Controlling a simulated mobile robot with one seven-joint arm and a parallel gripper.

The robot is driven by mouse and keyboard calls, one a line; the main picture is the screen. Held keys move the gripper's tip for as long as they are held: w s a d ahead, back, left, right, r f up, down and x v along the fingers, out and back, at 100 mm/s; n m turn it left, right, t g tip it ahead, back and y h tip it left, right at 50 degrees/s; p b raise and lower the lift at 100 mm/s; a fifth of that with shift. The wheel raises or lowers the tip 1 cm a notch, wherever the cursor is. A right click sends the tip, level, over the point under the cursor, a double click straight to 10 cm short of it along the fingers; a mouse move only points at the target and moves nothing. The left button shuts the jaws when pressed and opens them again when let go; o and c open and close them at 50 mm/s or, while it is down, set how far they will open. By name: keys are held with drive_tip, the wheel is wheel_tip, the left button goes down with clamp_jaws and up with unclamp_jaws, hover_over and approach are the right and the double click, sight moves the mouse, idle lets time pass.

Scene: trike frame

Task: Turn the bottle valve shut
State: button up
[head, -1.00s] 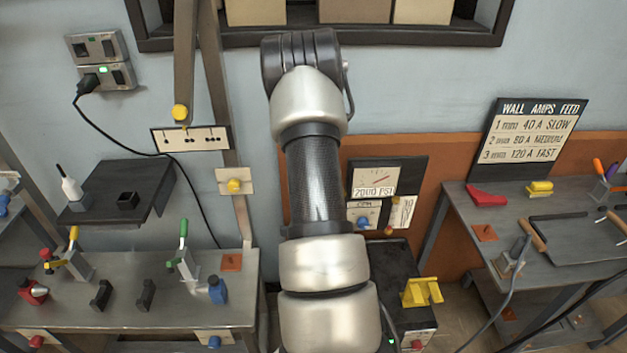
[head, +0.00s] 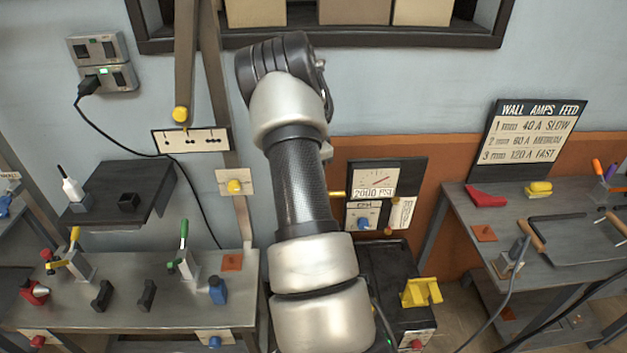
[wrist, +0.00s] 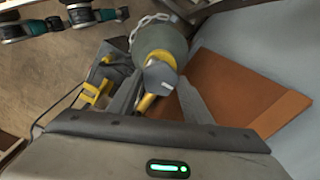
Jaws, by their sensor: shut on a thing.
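In the wrist view, the gas bottle (wrist: 160,42) shows as a dull green cylinder with a yellow band and a chain near it. A grey valve piece (wrist: 160,77) with a brass part (wrist: 147,102) sits at its near end. My gripper (wrist: 160,92) has a finger on each side of the valve and is shut on it; the exact contact is hard to see. In the head view my arm hides the bottle, valve and gripper. A brass stub (head: 336,194) shows beside my arm, left of the gauge panel (head: 377,180).
A black machine with a yellow bracket (head: 421,292) stands just right of my arm. A workbench (head: 120,314) with clamps is at left. Another bench (head: 480,215) with tools is at right. A shelf (head: 330,45) hangs on the wall above.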

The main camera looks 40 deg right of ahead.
drive_tip(key=shift+m, duration=0.3)
drive_tip(key=o, duration=1)
drive_tip(key=shift+o, duration=0.2)
drive_tip(key=shift+r, duration=0.1)
wheel_tip(320, 180, up, 17)
drive_tip(key=shift+p, duration=0.35)
drive_tip(key=shift+r, duration=0.1)
